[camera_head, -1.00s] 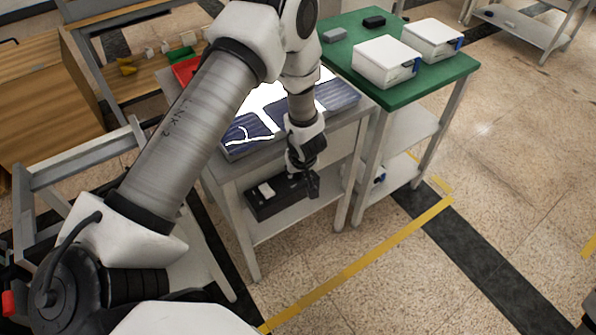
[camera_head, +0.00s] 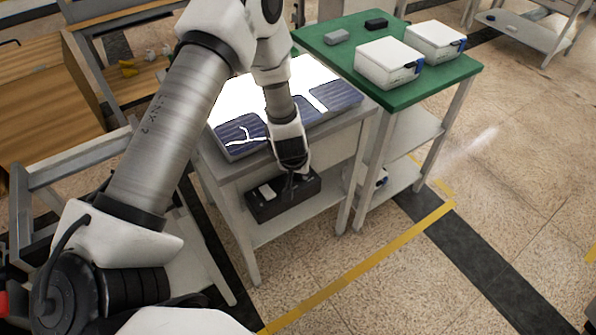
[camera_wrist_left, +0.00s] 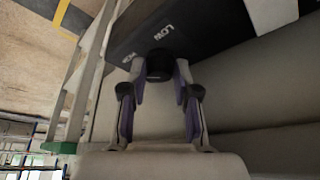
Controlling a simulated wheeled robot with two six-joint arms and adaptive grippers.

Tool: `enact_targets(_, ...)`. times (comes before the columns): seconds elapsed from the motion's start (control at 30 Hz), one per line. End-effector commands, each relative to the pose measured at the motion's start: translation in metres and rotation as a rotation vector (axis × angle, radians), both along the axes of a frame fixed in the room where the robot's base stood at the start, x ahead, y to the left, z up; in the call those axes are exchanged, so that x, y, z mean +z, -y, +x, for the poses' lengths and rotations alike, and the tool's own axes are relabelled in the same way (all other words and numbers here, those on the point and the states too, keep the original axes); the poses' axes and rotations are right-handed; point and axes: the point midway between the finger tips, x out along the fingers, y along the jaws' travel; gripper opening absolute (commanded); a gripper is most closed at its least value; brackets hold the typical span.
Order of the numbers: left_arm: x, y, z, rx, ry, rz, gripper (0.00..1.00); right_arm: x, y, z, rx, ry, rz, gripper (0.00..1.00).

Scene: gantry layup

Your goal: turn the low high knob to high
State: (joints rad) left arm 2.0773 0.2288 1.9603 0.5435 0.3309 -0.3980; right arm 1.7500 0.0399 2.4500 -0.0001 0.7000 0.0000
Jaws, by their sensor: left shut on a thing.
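A black box (camera_head: 262,208) sits on the shelf below the panel table; it also shows in the left wrist view (camera_wrist_left: 225,22). Its face carries the white words LOW and, partly cut off, HIGH. The dark round low high knob (camera_wrist_left: 158,64) is on that face, beside the labels. My left gripper (camera_wrist_left: 160,78) is shut on the knob, one finger at each side. In the head view my left gripper (camera_head: 290,184) is at the box's front, and the wrist hides part of the box and the knob. Which way the knob points I cannot tell. My right gripper is not in view.
The table (camera_head: 330,140) above the box holds dark solar panels on a bright white surface. A green-topped table (camera_head: 345,62) with two white boxes (camera_head: 388,62) stands to the right. The floor in front, with a yellow line (camera_head: 370,262), is clear.

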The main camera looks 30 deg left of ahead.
Motion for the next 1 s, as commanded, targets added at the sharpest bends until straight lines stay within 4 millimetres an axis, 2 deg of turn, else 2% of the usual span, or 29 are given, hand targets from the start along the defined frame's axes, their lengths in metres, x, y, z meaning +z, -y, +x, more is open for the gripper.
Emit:
enact_targets(0.2, -0.001, 0.000, -0.001, -0.001, -0.002, 0.000, 0.00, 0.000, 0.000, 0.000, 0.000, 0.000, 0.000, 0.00)
enact_targets(0.23, -0.001, 0.000, -0.001, -0.001, -0.002, 0.000, 0.33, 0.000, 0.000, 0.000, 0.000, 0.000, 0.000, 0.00)
enact_targets(0.3, -0.001, 0.000, -0.001, -0.001, -0.002, 0.000, 0.55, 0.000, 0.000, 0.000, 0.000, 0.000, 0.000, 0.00)
enact_targets(0.67, 0.005, 0.001, -0.001, 0.001, 0.000, 0.000, 0.55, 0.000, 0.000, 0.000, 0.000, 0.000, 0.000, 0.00)
enact_targets(0.77, 0.018, 0.003, -0.006, 0.001, 0.002, 0.000, 0.55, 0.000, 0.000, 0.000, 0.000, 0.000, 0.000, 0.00)
enact_targets(1.0, 0.075, 0.011, -0.027, 0.001, 0.002, -0.001, 0.55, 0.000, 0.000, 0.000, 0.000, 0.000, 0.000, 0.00)
